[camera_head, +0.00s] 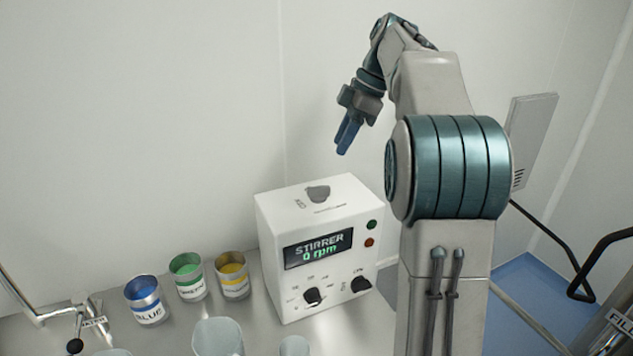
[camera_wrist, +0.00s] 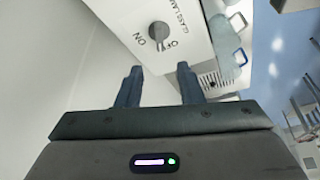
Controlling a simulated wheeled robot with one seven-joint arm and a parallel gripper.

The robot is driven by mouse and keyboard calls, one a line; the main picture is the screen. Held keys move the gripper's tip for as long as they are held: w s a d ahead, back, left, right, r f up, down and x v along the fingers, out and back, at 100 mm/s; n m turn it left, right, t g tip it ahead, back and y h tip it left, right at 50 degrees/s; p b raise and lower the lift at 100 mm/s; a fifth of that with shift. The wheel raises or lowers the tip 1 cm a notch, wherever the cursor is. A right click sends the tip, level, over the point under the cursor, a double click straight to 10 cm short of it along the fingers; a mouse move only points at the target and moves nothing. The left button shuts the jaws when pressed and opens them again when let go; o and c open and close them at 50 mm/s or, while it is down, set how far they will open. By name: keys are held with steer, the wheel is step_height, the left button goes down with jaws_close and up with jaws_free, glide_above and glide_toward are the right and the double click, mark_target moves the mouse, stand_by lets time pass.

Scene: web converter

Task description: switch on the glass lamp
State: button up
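A grey rotary knob (camera_wrist: 158,31) sits on a white panel marked GLASS LAMP, ON and OFF in the wrist view. I cannot tell for certain which mark it points to. In the head view a dark knob (camera_head: 317,193) with small labels, apparently the same one, is on top of the white stirrer box (camera_head: 330,260). My gripper (camera_head: 346,140) hangs above the box, fingers pointing down, apart from the knob. In the wrist view my gripper (camera_wrist: 159,84) shows two separated fingers with nothing between them.
The box front has a display reading 0 rpm and two dark knobs. Blue (camera_head: 147,300), green (camera_head: 188,278) and yellow (camera_head: 232,276) paint cups stand to its left. A white wall is close behind. A lever (camera_head: 75,338) is at lower left.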

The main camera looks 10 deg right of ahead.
mark_target(319, 186)
steer(key=p+x, duration=0.1)
steer(key=x, duration=1)
steer(key=shift+a+f, duration=0.2)
steer(key=shift+f, duration=0.1)
jaws_close()
